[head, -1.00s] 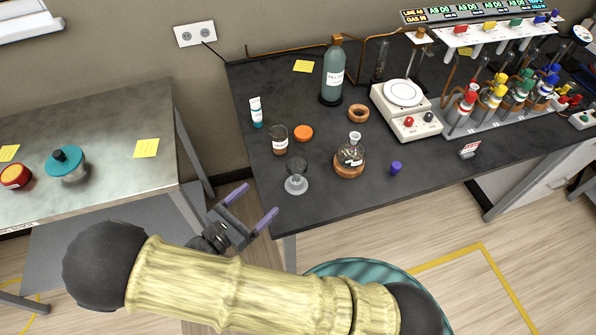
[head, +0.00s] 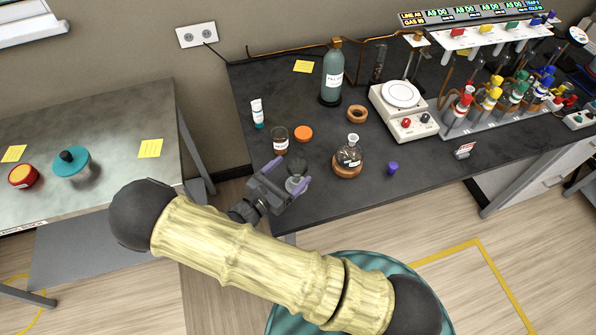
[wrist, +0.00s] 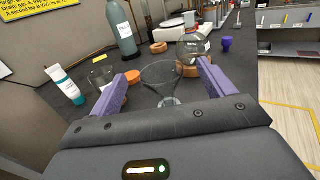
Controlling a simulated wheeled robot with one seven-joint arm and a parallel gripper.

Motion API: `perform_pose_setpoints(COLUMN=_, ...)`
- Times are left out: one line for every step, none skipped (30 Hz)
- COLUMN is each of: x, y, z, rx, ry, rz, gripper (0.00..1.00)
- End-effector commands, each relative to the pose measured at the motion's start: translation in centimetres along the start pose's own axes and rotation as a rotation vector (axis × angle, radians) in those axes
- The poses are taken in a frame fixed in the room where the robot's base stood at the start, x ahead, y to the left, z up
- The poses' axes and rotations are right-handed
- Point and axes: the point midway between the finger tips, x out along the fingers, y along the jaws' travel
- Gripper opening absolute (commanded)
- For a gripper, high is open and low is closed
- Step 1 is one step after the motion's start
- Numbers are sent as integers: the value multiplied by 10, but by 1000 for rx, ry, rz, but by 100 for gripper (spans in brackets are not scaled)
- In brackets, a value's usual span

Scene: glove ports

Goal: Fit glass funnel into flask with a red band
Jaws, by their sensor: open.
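The clear glass funnel (head: 296,185) stands near the front left corner of the dark bench. In the wrist view its wide glass cone (wrist: 161,76) shows between my fingers, mouth up, narrowing toward the bench. My gripper (head: 291,173) is open, with its purple fingers on either side of the funnel; I cannot tell whether they touch it. In the wrist view my gripper (wrist: 168,72) holds nothing firmly. A round glass flask (head: 349,156) sits on a cork ring to the right of the funnel; it also shows in the wrist view (wrist: 192,50). I cannot make out a red band on it.
A purple stopper (head: 392,168) lies right of the flask. A green bottle (head: 332,78) and a balance (head: 404,108) stand farther back.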

Motion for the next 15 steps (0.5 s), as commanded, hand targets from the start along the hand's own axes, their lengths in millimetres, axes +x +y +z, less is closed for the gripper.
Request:
perform_pose_setpoints(x=0, y=0, z=0, rx=0, ry=0, rz=0, gripper=81)
perform_pose_setpoints(x=0, y=0, z=0, rx=0, ry=0, rz=0, gripper=81)
perform_pose_setpoints(x=1, y=0, z=0, rx=0, ry=0, rz=0, gripper=81)
perform_pose_setpoints(x=2, y=0, z=0, rx=0, ry=0, rz=-1, gripper=81)
perform_pose_setpoints(x=4, y=0, z=1, rx=0, ry=-1, rz=-1, gripper=81)
perform_pose_setpoints(x=7, y=0, z=1, rx=0, ry=-1, rz=-2, gripper=81)
perform_pose_setpoints(x=11, y=0, z=1, rx=-1, ry=-1, rz=-2, gripper=81)
perform_pose_setpoints(x=15, y=-1, z=0, rx=-2, ry=-1, rz=-3, gripper=81)
perform_pose_setpoints(x=21, y=-1, z=0, rx=-2, ry=-1, rz=-3, gripper=81)
perform_pose_setpoints(x=25, y=0, z=0, rx=-2, ry=0, rz=-3, gripper=81)
perform_pose_setpoints(x=30, y=-1, z=-1, rx=-2, ry=-1, rz=-3, gripper=81)
perform_pose_setpoints(x=36, y=-1, z=-2, rx=-1, ry=-1, rz=-3, gripper=81)
perform_pose_setpoints(x=40, y=0, z=-2, rx=-1, ry=-1, rz=-3, gripper=81)
perform_pose_setpoints(x=44, y=0, z=-2, rx=-2, ry=-1, rz=-3, gripper=81)
perform_pose_setpoints(x=48, y=0, z=-3, rx=-1, ry=-1, rz=-2, gripper=81)
